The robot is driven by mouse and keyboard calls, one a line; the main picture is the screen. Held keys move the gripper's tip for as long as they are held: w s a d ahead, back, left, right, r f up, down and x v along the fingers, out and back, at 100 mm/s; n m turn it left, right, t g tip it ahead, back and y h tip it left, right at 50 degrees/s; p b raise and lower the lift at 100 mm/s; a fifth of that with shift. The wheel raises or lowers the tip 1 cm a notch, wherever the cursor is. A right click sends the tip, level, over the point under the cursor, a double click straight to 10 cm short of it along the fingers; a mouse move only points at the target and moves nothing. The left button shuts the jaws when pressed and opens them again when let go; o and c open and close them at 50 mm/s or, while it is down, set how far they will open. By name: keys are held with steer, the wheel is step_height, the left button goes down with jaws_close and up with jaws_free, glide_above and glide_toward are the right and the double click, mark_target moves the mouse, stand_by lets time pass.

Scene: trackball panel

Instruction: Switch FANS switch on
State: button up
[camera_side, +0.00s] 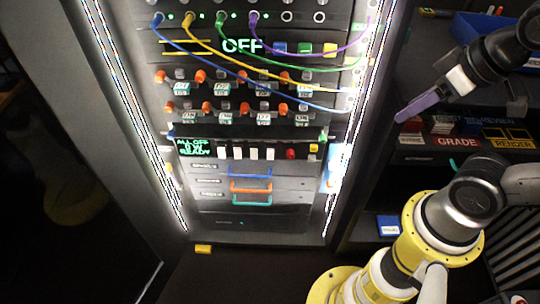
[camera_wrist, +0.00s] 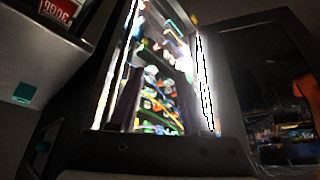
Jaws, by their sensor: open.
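The lit rack (camera_side: 253,170) stands at the left of centre in the side view. A row of small white switches (camera_side: 245,153) sits beside a green display (camera_side: 194,147) that seems to read "ALL OFF 0 W READY". A red button (camera_side: 290,153) is at the row's right end. I cannot read a FANS label, so I cannot tell which switch it is. My gripper (camera_side: 418,105) is open and empty at the upper right, well away from the rack. In the wrist view the rack (camera_wrist: 165,85) is tilted and its switches are too small to tell.
Blue, yellow, green and purple cables (camera_side: 258,75) hang across the upper rack, above rows of orange knobs (camera_side: 200,75). Coloured drawer handles (camera_side: 250,186) lie below the switches. Shelves with boxes (camera_side: 465,142) stand at the right. Open space lies between my gripper and the rack.

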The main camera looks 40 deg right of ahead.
steer(key=shift+w, duration=0.15)
steer(key=shift+c, duration=1.2)
steer(key=w, duration=0.1)
steer(key=w+a, duration=0.1)
steer(key=shift+w+a+f+n, duration=0.1)
steer(key=shift+w+f+n, duration=0.25)
steer(key=shift+f+n, duration=0.05)
jaws_close()
steer(key=w+a+f+n+y, duration=0.1)
steer(key=w+a+f+n, duration=0.15)
steer(key=w+f, duration=0.35)
steer(key=w+a+f+n+y, duration=0.1)
steer(key=w+a+f, duration=0.25)
steer(key=w, duration=0.45)
steer(key=w+a+f+n+h, duration=0.1)
steer(key=w+f+n, duration=0.1)
steer(key=f, duration=0.7)
steer(key=w+f+n+t+h, duration=0.1)
steer(key=w+f, duration=0.1)
steer(key=f, duration=0.7)
steer(key=shift+w+a+n+h, duration=0.35)
steer(key=shift+a+h, duration=0.05)
steer(key=shift+f, duration=0.1)
